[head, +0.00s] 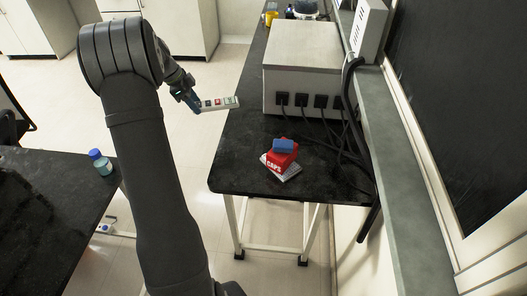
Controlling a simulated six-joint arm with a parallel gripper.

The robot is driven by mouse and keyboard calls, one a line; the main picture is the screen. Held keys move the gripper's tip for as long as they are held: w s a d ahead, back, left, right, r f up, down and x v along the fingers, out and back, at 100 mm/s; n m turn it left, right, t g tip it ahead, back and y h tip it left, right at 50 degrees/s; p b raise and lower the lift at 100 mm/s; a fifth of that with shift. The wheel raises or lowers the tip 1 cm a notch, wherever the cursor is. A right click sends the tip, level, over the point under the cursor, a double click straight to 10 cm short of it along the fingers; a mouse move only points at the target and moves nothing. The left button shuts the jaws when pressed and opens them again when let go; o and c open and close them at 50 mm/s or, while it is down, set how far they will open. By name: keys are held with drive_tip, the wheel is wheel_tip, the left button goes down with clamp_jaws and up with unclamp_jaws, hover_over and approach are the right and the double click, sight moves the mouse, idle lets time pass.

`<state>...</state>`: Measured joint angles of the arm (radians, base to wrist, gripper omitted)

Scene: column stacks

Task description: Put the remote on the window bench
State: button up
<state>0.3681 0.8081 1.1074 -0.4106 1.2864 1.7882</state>
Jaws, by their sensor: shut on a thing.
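The remote (220,103) is a long pale bar with small coloured buttons on its face. My gripper (193,101) is shut on its left end and holds it in the air, roughly level. Its right end just overlaps the left edge of the window bench in the picture; its height above the bench is hard to tell. The window bench (236,150) is a dark-topped table on pale legs, beside the window on the right. My gripper's fingers are small and partly hidden by the wrist.
A pale box (300,50) with black plugs and cables stands on the bench. In front of it, a red box (281,158) with a blue item on top sits on a grey flat thing. The bench's front left is bare. Another dark table (45,200) holds a blue-capped bottle (101,163).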

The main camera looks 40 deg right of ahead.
drive_tip(key=s+d+m+g+y, duration=0.1)
drive_tip(key=s+d+m, duration=0.3)
drive_tip(key=s+d, duration=0.45)
hover_over(236, 142)
drive_tip(key=w+a, duration=0.1)
wheel_tip(236, 142, down, 10)
drive_tip(key=shift+a+f, duration=0.1)
drive_tip(key=shift+f, duration=0.15)
drive_tip(key=shift+w+f, duration=0.1)
drive_tip(key=shift+f, duration=2)
drive_tip(key=shift+f, duration=0.15)
drive_tip(key=o, duration=1.1)
drive_tip(key=shift+c, duration=0.2)
